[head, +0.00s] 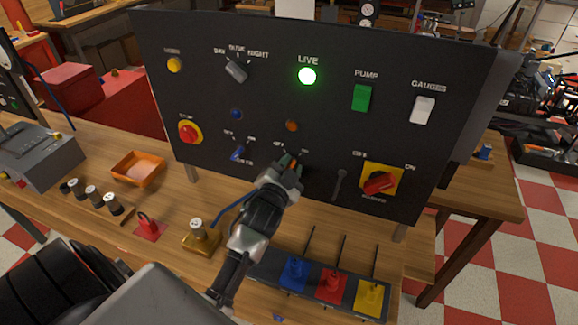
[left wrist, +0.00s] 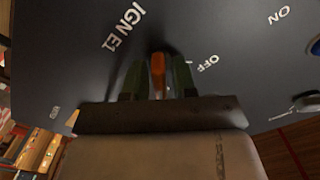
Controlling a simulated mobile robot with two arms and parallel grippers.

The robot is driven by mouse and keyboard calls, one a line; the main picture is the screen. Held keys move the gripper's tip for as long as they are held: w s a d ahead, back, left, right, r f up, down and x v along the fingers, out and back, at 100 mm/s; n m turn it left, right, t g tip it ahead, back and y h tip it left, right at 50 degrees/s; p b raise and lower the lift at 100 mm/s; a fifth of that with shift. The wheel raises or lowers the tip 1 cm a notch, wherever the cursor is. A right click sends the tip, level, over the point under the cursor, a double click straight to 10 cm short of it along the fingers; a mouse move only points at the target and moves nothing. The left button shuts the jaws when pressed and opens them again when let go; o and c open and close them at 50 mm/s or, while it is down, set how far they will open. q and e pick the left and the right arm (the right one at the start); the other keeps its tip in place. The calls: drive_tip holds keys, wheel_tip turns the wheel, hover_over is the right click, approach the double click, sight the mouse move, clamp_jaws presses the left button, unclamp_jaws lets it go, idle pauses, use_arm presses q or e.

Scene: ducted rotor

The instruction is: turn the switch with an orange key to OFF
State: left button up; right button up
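The switch with the orange key is low in the middle of the black panel (head: 330,110), mostly hidden by my left gripper (head: 292,166) in the head view. In the left wrist view the orange key (left wrist: 157,75) stands between the two fingers of my left gripper (left wrist: 158,82). One finger is on each side of it, with what looks like a narrow gap. The label IGN E1 lies to the key's left in that view, and OFF (left wrist: 208,63) to its right. How far the key is turned is unclear. My right gripper is not in view.
A blue-key switch (head: 238,152) is left of my gripper, a grey lever (head: 340,184) and red rotary switch (head: 379,182) to its right. A green LIVE lamp (head: 307,76) is lit above. Blue, red and yellow handled pieces (head: 331,285) stand on the bench below.

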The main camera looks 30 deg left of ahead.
use_arm(q)
clamp_jaws()
drive_tip(key=shift+n, duration=0.3)
drive_tip(key=shift+r+n+p, duration=0.1)
drive_tip(key=shift+n+p, duration=0.4)
drive_tip(key=n+p, duration=0.1)
drive_tip(key=n, duration=0.3)
drive_tip(key=shift+a+p, duration=0.1)
drive_tip(key=shift+p, duration=0.3)
drive_tip(key=n+p, duration=0.2)
drive_tip(key=n, duration=0.3)
drive_tip(key=shift+a+n, duration=0.1)
drive_tip(key=shift+n, duration=0.3)
drive_tip(key=n+p, duration=0.1)
drive_tip(key=n, duration=0.3)
drive_tip(key=shift+s, duration=0.1)
drive_tip(key=shift+n, duration=0.4)
